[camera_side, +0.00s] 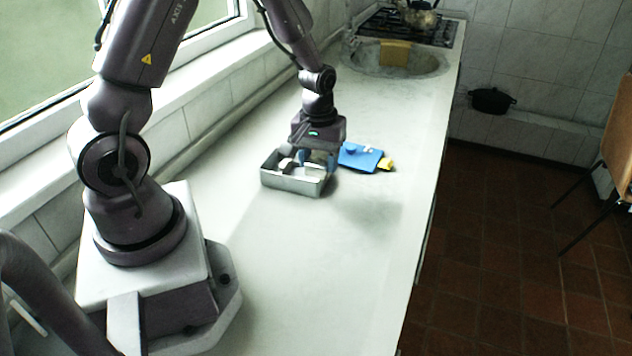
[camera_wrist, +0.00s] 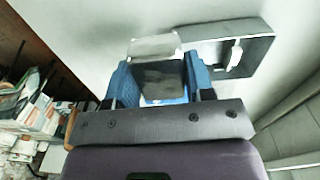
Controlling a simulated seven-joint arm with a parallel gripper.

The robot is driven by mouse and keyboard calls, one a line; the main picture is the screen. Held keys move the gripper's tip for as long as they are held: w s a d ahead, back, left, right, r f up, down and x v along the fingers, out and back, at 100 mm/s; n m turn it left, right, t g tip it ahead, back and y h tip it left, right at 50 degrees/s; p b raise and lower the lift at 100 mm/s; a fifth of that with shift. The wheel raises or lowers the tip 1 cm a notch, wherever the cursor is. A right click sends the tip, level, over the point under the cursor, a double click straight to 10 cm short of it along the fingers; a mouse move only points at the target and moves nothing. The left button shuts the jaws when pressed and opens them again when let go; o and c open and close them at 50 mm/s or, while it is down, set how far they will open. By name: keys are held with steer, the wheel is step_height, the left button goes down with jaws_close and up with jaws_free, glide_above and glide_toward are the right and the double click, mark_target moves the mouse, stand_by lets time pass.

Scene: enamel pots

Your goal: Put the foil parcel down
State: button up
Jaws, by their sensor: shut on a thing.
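The foil parcel (camera_wrist: 155,47) is a grey block with a pale top in the wrist view. My gripper (camera_wrist: 158,80) is shut on it, with one blue finger on each side. In the side view my gripper (camera_side: 318,160) points down at the right part of an open metal tray (camera_side: 292,186). The parcel is hard to make out there, between the fingers and the tray. In the wrist view the tray (camera_wrist: 262,62) lies to the right of the parcel, partly hidden behind it. I cannot tell whether the parcel touches the tray.
A white piece (camera_wrist: 236,54) lies in the tray. A flat blue thing (camera_side: 361,158) lies right of the tray, with a yellow thing (camera_side: 387,164) by it. The sink (camera_side: 395,58) and stove (camera_side: 410,26) are at the far end. The near counter (camera_side: 310,270) is clear.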

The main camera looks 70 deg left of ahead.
steer(key=s+a+r, duration=0.1)
steer(key=s, duration=0.5)
steer(key=s+a+r, duration=0.2)
steer(key=s, duration=0.3)
glide_toward(296, 171)
steer(key=d+f, duration=0.2)
steer(key=d, duration=0.1)
steer(key=d+f, duration=0.1)
steer(key=shift+d, duration=0.3)
steer(key=shift+w+a+f, duration=0.25)
steer(key=shift+w+f, duration=0.15)
steer(key=shift+f, duration=1.65)
steer(key=shift+f, duration=0.1)
steer(key=o, duration=0.7)
